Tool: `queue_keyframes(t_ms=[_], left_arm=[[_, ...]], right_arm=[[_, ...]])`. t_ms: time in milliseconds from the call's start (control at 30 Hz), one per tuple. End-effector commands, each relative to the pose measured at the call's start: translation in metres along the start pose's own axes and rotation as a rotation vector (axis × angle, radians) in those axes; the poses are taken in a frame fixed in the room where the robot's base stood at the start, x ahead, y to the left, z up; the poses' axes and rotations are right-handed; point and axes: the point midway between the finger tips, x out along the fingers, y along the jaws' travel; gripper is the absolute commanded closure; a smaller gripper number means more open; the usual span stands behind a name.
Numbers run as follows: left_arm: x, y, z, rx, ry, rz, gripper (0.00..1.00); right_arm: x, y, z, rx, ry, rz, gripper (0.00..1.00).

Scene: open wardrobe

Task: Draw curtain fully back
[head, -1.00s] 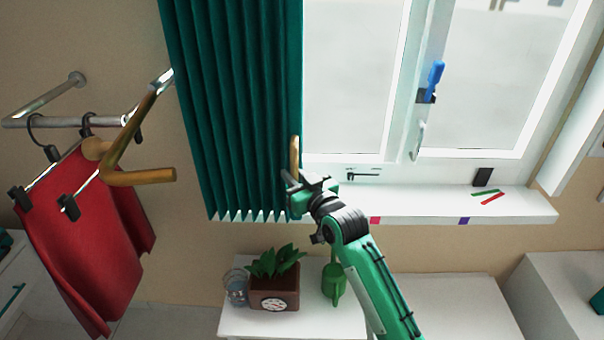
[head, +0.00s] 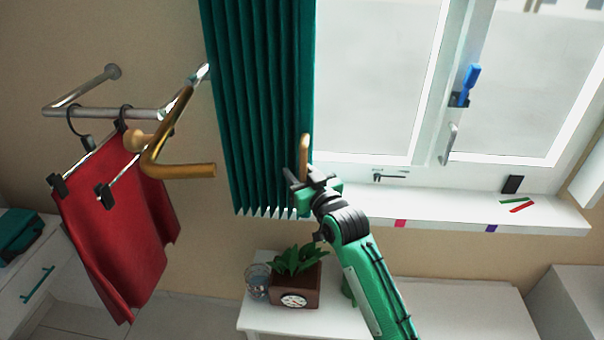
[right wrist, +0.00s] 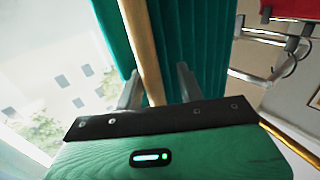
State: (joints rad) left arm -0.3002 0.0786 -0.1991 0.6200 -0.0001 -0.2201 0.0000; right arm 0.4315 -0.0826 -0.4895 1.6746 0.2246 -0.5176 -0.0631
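The teal curtain (head: 262,110) hangs in bunched folds at the left side of the window, in the head view. A wooden wand (head: 305,150) hangs at its right edge. My right gripper (head: 304,180) is at the wand's lower part. In the right wrist view the wand (right wrist: 143,50) passes between the two fingers, close to the left one, with a gap to the right one. Teal curtain cloth (right wrist: 205,45) shows behind the fingers. The gripper looks partly open around the wand. The curtain's top is out of view. My left gripper is not in view.
A red garment (head: 115,225) hangs from a metal rail (head: 100,112) at the left, near a brass-coloured bar (head: 180,170). The window sill (head: 440,207) holds small items. Below, a white table (head: 265,318) bears a potted plant (head: 297,280) and a glass (head: 257,280).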

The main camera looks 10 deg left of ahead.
Motion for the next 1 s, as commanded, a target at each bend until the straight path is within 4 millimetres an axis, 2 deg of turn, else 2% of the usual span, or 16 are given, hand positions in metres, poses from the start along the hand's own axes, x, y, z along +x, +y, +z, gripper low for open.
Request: queue_keyframes(t_ms=[233,367,1000], left_arm=[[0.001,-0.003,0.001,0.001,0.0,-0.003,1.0],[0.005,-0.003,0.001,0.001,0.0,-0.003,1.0],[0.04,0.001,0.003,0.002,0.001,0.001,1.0]], right_arm=[[-0.002,0.001,0.001,-0.001,-0.002,0.002,0.62],[-0.01,0.002,0.003,-0.001,-0.002,0.002,0.62],[-0.12,-0.001,0.003,-0.001,-0.002,0.0,0.62]])
